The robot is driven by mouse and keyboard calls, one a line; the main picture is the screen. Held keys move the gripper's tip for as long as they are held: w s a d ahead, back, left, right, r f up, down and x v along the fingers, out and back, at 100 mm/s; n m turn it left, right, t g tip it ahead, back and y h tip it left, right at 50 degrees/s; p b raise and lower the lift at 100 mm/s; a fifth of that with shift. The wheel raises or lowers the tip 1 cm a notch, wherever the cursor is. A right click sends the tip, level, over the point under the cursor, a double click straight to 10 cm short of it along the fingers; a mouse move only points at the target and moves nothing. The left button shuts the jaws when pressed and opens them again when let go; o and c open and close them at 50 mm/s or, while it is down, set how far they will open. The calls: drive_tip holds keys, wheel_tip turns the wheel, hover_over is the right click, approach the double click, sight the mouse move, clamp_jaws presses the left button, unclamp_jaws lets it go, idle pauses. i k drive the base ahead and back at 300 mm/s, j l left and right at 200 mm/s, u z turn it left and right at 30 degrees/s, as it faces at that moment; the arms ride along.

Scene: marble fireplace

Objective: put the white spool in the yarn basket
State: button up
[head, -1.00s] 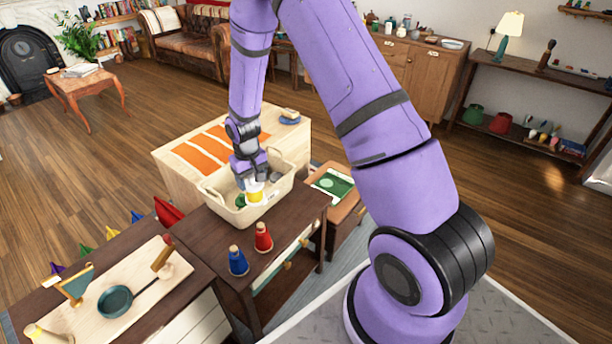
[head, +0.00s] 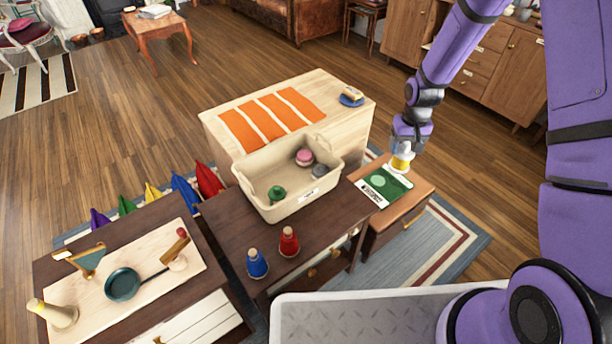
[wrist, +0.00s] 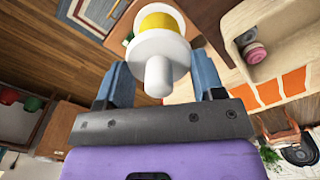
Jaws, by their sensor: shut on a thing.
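My gripper (head: 404,142) is shut on a white spool (head: 400,163) with a yellow band around its middle. In the wrist view the spool (wrist: 158,48) sits between the two fingers. It is at the far end of the small side table, by a green-covered book; whether it touches anything is unclear. The cream yarn basket (head: 292,212) stands on the dark table to the left of my gripper, apart from it. In it lie a green item (head: 276,194), a pink item (head: 304,157) and a grey item (head: 320,171).
The green book (head: 385,186) lies on the side table (head: 412,208). A pale chest (head: 345,108) with an orange striped cloth stands behind the basket.

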sight(268, 186)
drive_tip(key=i+l+u, duration=0.15)
drive_tip(key=u, duration=0.2)
drive_tip(key=i+l+u, duration=0.2)
drive_tip(key=u, duration=0.2)
drive_tip(key=i+l+u, duration=0.4)
drive_tip(key=i, duration=0.2)
